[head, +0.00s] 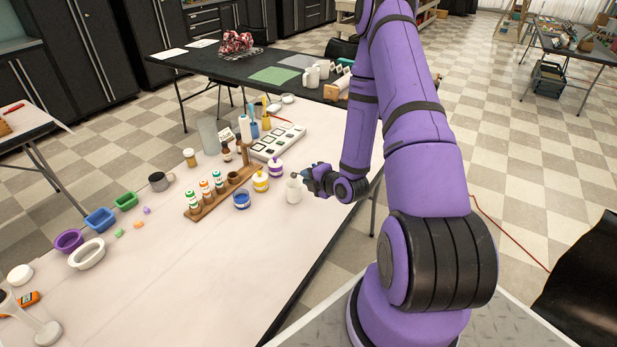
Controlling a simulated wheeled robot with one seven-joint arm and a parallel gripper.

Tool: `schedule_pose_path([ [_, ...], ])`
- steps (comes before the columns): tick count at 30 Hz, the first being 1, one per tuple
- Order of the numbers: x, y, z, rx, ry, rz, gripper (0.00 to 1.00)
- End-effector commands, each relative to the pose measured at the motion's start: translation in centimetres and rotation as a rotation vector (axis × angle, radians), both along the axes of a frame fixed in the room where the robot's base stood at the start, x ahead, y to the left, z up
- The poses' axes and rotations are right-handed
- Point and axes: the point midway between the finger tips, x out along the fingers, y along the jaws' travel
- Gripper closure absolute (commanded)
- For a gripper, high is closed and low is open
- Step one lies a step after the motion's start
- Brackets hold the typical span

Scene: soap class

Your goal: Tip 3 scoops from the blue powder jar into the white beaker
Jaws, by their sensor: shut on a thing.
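The blue powder jar (241,201) stands open on the pale table, with blue inside it. The white beaker (293,191) stands upright to its right, near the table's right edge. My gripper (301,176) is at the beaker's upper right, with its tips by the rim. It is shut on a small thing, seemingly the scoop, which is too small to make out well. Whether the scoop holds powder cannot be seen, and the inside of the beaker is hidden.
A wooden rack (222,193) with small bottles stands left of the jar. Yellow (261,182) and purple (275,168) labelled jars stand behind it. A white tray (279,142) lies farther back.

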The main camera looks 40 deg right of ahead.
Motion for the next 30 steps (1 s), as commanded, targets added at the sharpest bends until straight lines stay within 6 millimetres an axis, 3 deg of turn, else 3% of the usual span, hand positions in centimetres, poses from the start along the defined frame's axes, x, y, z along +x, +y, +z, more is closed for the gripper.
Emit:
schedule_pose_path([
  [8,0.6,0.0,0.1,-0.009,0.037,0.008,0.96],
  [17,3.0,-0.2,0.5,-0.045,0.263,0.025,0.96],
  [30,4.6,0.1,3.4,-0.065,0.597,0.009,0.96],
])
